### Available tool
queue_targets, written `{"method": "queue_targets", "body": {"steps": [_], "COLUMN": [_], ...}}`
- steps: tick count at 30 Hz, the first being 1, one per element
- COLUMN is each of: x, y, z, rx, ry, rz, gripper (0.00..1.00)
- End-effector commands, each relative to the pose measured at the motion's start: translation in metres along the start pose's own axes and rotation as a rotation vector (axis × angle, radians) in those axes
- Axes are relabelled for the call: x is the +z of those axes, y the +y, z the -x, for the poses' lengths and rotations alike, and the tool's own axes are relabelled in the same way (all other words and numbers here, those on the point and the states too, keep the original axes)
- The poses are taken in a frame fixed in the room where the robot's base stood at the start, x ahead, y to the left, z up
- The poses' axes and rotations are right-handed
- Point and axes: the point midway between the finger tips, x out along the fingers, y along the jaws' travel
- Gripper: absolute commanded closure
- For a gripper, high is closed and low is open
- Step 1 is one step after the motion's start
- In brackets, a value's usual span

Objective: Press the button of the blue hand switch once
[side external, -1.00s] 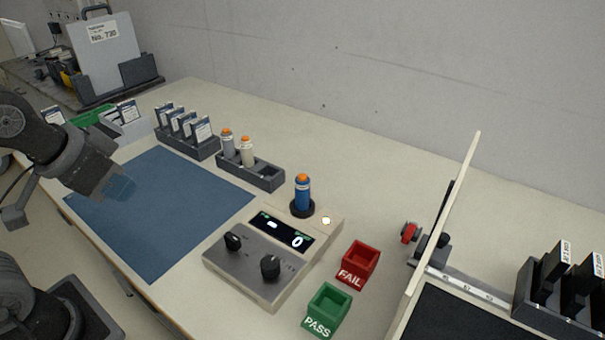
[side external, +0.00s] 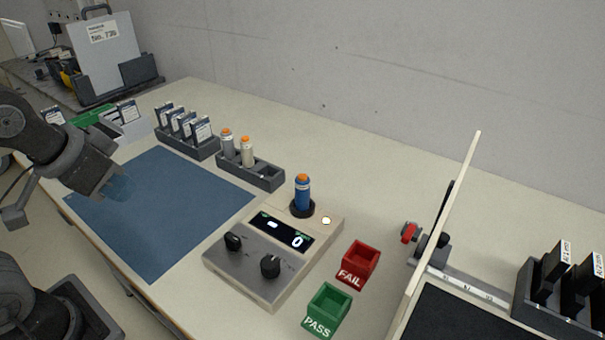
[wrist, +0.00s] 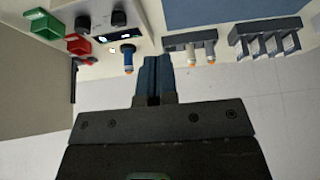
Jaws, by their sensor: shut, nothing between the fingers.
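The blue hand switch (side external: 302,188) is a blue cylinder with an orange top. It stands upright in a black round holder (side external: 302,209) at the back of the grey-beige tester (side external: 240,272). In the wrist view the switch (wrist: 128,53) appears just left of my fingertips, with its orange end toward the bottom of the picture. My gripper (side external: 117,188) is over the left part of the blue mat in the side view, well to the left of the switch. In the wrist view its blue fingers (wrist: 157,62) are shut together and empty.
A dark rack (side external: 262,178) holds a grey and a cream switch with orange tops. A red FAIL bin (side external: 347,281) and a green PASS bin (side external: 314,319) stand right of the tester. A pale upright panel (side external: 440,225) rises farther right. The blue mat (side external: 185,215) is clear.

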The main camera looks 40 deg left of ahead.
Motion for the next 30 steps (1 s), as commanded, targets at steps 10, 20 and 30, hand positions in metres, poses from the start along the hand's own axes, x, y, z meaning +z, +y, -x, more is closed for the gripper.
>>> {"method": "queue_targets", "body": {"steps": [10,20,30], "x": [-0.058,-0.175,-0.244], "y": [0.017,0.070,0.122], "z": [-0.005,-0.041,-0.088], "rx": [0.048,0.174,0.282], "ry": [0.051,0.150,0.202], "rz": [0.092,0.315,0.492], "gripper": [1.00,1.00,1.00]}}
